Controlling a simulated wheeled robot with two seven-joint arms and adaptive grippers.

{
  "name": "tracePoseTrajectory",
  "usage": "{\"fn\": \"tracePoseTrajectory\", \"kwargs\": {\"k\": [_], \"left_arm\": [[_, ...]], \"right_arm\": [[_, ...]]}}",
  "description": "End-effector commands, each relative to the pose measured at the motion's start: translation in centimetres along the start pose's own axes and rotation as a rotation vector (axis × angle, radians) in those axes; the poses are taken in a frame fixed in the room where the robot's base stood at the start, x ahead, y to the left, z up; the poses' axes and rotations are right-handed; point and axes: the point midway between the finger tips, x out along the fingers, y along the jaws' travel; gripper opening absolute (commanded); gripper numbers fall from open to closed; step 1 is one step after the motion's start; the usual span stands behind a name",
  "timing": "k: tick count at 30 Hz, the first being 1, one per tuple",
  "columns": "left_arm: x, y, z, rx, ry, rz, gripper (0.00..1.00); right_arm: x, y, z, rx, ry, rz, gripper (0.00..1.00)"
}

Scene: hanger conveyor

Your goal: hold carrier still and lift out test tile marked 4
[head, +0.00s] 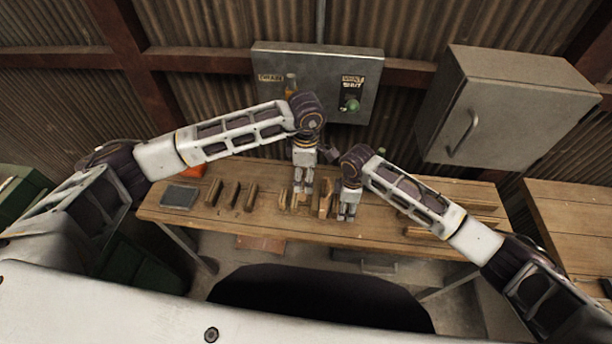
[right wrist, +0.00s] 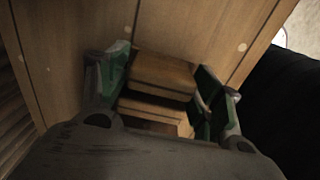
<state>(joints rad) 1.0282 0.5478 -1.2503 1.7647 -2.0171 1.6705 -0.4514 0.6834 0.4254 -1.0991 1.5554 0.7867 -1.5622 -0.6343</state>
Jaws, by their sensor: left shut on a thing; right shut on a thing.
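Several small upright wooden pieces stand in a row on the workbench. One larger light wooden piece (head: 325,199) stands between my two grippers; I cannot tell which piece is the carrier. My left gripper (head: 303,188) points down and is shut among the pieces at mid-bench; what it grips is too small to tell. My right gripper (head: 346,212) is lower, just right of the larger piece. In the right wrist view its fingers (right wrist: 163,64) are on either side of a wooden block (right wrist: 163,76), shut on it. No tile mark, such as 4, is readable.
The wooden bench (head: 165,216) has a dark flat tray (head: 179,196) at its left. More wooden pieces (head: 213,191) stand left of my left gripper. A grey control box (head: 318,75) and a grey cabinet (head: 510,105) are on the wall behind. Long boards lie at the right.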

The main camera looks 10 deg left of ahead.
Motion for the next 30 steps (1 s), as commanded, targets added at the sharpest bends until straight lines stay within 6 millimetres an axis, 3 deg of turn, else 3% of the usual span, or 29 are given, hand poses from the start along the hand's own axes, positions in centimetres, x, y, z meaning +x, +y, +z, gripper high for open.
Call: {"fn": "tracePoseTrajectory", "kwargs": {"k": [8, 9, 15, 30], "left_arm": [[-0.03, 0.03, 0.01, 0.000, -0.001, 0.001, 0.33], [-0.03, 0.03, 0.01, 0.000, -0.001, 0.001, 0.33], [-0.03, 0.03, 0.01, 0.000, -0.001, 0.001, 0.33], [-0.03, 0.03, 0.01, 0.000, -0.001, 0.001, 0.33]], "right_arm": [[0.00, 0.01, 0.00, 0.000, 0.000, 0.000, 0.38], [0.00, 0.01, 0.00, 0.000, 0.000, 0.000, 0.67], [0.00, 0.01, 0.00, 0.000, 0.000, 0.000, 0.91], [-0.43, 0.02, -0.01, 0.000, 0.000, 0.000, 0.91]]}}
